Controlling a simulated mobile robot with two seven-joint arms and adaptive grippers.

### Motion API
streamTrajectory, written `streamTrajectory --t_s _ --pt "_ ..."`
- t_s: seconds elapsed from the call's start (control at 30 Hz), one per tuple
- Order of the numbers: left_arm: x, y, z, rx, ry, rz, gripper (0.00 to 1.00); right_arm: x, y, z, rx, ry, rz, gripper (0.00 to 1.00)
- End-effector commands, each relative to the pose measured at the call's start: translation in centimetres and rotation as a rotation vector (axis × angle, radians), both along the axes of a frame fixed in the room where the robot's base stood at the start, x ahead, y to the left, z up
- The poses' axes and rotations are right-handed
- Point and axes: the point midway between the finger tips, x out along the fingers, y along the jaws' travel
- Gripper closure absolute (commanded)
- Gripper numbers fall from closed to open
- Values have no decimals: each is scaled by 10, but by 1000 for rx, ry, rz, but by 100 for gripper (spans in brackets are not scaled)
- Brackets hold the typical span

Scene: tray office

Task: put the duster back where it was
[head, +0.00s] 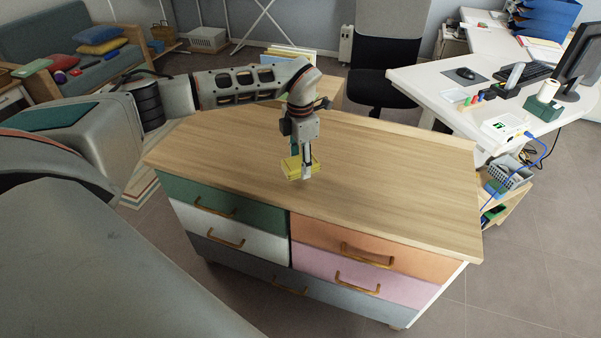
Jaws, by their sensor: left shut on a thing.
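My left gripper (305,172) reaches down over the wooden top of the dresser (400,180) and is shut on the duster (291,168). The duster is a small yellow block, with a bit of teal showing just above it beside the fingers. The fingers hide part of it. It is at or just above the front middle of the top; I cannot tell whether it touches the wood. My right gripper is not in view.
The rest of the dresser top is bare. Its coloured drawers, such as the green one (215,196), are shut. Files (290,53) stand in a box behind it. A white desk (435,85) with a monitor (583,60) is at right, an office chair (385,60) behind.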

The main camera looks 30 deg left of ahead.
Motion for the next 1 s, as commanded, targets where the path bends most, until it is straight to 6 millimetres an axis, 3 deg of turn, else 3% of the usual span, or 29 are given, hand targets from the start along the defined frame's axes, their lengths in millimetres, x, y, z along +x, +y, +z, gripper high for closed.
streamTrajectory --t_s 0.3,0.73,0.77,0.8,1.0 --pt "-1 -1 -40 -2 3 -1 76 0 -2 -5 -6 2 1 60" --pt "0 0 -45 0 1 0 76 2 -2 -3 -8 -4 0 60" --pt "0 0 -44 -1 1 0 48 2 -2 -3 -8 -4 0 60" --pt "0 0 -44 -1 1 0 39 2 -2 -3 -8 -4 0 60" --pt "0 0 -44 -1 1 0 39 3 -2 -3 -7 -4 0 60"
